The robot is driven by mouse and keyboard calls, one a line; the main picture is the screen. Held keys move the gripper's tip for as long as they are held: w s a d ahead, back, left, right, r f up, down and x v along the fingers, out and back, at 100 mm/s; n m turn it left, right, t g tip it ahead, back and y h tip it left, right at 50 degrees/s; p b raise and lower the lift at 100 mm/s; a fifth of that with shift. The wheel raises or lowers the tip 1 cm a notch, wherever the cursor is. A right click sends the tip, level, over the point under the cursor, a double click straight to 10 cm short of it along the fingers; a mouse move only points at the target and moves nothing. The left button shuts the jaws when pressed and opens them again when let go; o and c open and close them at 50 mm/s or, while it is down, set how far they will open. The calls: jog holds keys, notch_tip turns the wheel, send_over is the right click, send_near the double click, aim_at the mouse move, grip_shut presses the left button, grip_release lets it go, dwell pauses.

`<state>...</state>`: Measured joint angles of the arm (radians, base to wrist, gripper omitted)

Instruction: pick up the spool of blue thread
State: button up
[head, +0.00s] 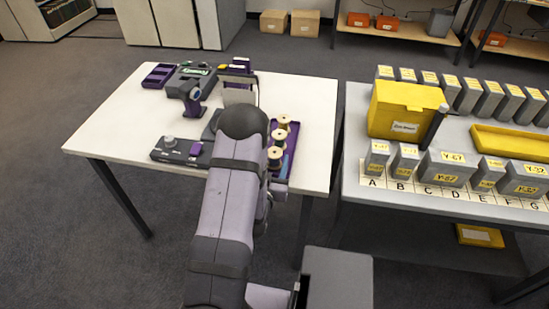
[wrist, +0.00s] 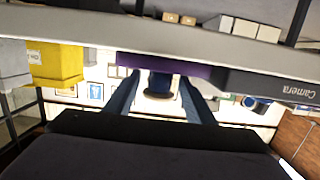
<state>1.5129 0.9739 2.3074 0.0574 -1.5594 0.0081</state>
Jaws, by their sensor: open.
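Several spools with pale round tops stand in a purple tray (head: 293,139) at the right side of the white table in the head view. Their thread colours are too small to tell there, so I cannot pick out the blue one. My gripper (wrist: 160,82) is open in the wrist view, its two dark blue fingers apart. A dark, bluish round thing with a pale rim (wrist: 160,94), perhaps a spool, shows between the fingers. I cannot tell whether they touch it. My arm hides part of the tray in the head view.
On the white table (head: 115,135) stand a purple tray (head: 158,76), a purple upright device (head: 194,98) and a dark grey box (head: 178,149). A grey table to the right holds a yellow box (head: 400,108) and several labelled grey boxes. A gap separates the tables.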

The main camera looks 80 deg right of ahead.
aim_at(273, 157)
jog(key=shift+c, duration=0.5)
jog(key=c, duration=1)
jog(key=shift+r, duration=0.15)
jog(key=shift+c, duration=0.2)
jog(key=shift+r, duration=4.9)
